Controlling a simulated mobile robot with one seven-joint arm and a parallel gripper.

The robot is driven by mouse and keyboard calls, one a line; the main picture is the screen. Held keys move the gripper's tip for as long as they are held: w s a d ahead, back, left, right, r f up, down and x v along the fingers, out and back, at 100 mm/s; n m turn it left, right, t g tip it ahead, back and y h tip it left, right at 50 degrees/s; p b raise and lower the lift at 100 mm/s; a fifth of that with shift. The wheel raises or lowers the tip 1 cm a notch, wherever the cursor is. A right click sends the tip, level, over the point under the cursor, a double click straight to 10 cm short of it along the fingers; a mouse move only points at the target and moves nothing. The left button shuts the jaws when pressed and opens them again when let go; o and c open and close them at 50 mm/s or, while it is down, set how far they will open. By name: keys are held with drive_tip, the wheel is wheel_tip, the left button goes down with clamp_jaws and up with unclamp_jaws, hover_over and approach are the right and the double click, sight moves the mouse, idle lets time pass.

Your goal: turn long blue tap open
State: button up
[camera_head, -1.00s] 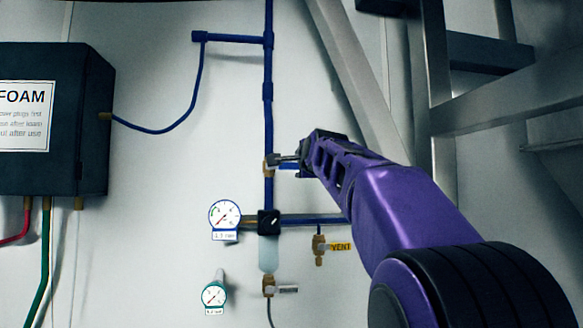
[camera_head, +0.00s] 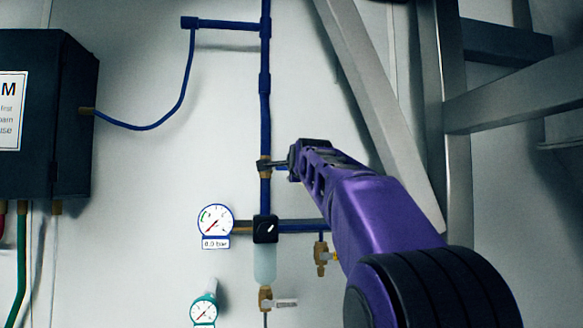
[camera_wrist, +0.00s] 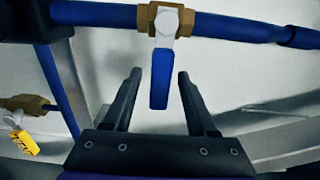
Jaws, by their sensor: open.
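The long blue tap is a blue lever (camera_wrist: 160,85) on a brass valve body (camera_wrist: 165,20) in a blue pipe (camera_wrist: 90,14). In the wrist view the lever stands square to the pipe. It lies between the two fingers of my open gripper (camera_wrist: 160,76), with a gap on both sides. In the head view the brass body (camera_head: 264,168) sits on the upright pipe (camera_head: 265,110). My gripper (camera_head: 270,166) reaches it from the right and hides most of the lever.
A smaller brass tap (camera_head: 320,258) is right of these. A dark box (camera_head: 45,120) hangs left. Metal beams (camera_head: 380,110) stand right.

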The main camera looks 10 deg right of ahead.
clamp_jaws()
idle(1.4)
